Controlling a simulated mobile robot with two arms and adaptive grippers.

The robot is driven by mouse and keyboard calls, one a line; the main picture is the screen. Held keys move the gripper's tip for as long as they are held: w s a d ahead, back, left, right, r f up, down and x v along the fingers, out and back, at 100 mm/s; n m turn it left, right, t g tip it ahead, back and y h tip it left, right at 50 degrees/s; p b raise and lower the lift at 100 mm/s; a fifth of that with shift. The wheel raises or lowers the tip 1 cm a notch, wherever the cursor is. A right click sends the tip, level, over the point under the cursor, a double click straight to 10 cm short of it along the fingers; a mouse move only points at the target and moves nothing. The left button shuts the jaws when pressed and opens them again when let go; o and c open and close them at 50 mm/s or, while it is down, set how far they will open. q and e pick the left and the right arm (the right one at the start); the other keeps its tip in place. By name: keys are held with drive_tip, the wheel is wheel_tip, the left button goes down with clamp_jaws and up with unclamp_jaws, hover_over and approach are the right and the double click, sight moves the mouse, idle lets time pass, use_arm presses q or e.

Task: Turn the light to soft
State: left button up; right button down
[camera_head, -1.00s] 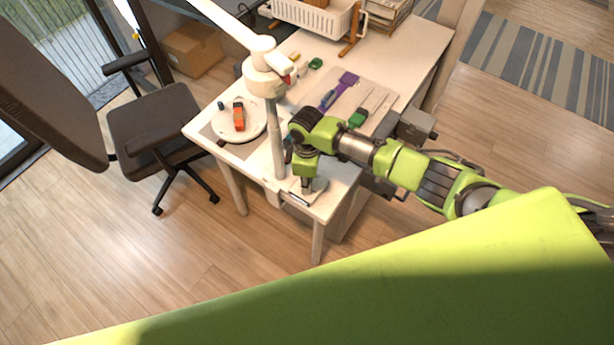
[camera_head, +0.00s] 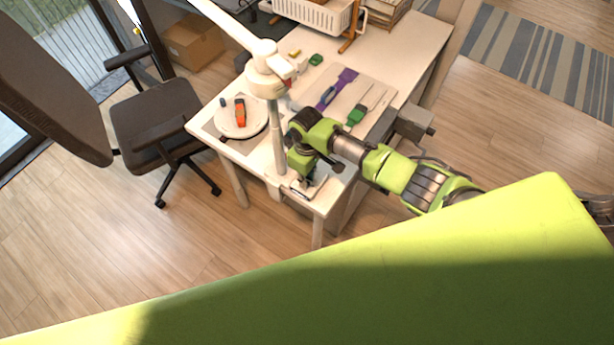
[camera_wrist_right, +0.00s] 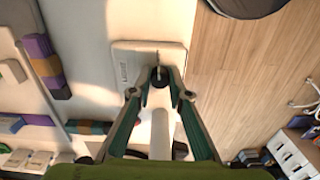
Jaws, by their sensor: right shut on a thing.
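A white jointed lamp (camera_head: 262,50) stands on a grey post at the table's near left corner. At its foot, on the table corner, is a small pale plate (camera_head: 313,192) that also shows in the right wrist view (camera_wrist_right: 128,62). On this plate sits a small dark knob (camera_wrist_right: 160,77) with a thin pale line across it. My right gripper (camera_head: 303,184) points down at the plate beside the post. In the right wrist view its fingertips (camera_wrist_right: 161,84) are shut on the knob, one on each side. The knob's setting marks are too small to read. My left gripper is in neither view.
A round white plate (camera_head: 227,125) with an orange-handled item lies left of the lamp post. A board with purple and green tools (camera_head: 379,99) lies right of it. A white basket (camera_head: 313,14) stands at the back. A dark chair (camera_head: 155,113) is at the left.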

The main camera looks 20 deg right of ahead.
drive_tip(key=c, duration=1.9)
unclamp_jaws()
wheel_tip(320, 180, up, 8)
drive_tip(key=shift+f, duration=0.2)
